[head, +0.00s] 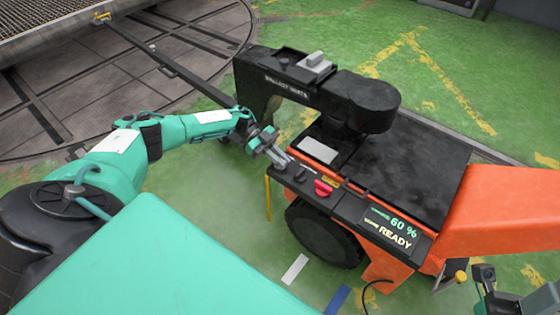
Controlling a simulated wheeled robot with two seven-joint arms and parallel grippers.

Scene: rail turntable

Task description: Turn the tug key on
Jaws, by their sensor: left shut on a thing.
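The orange tug (510,205) stands at the right, with a black control panel (345,205) along its near edge. The panel's display (393,228) reads 60 % and READY. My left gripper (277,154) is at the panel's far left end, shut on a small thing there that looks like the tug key. The fingers mostly hide the key, so its turn position cannot be told. A dark knob (300,173) and a red button (323,188) sit to its right. Part of my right gripper (484,275) shows at the bottom right; its fingers are unclear.
A black arch-shaped arm (300,80) with a label rises behind the panel, close to my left gripper. The rail turntable (190,40) with a dark bar lies at the upper left. The green floor (470,60) is open behind the tug.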

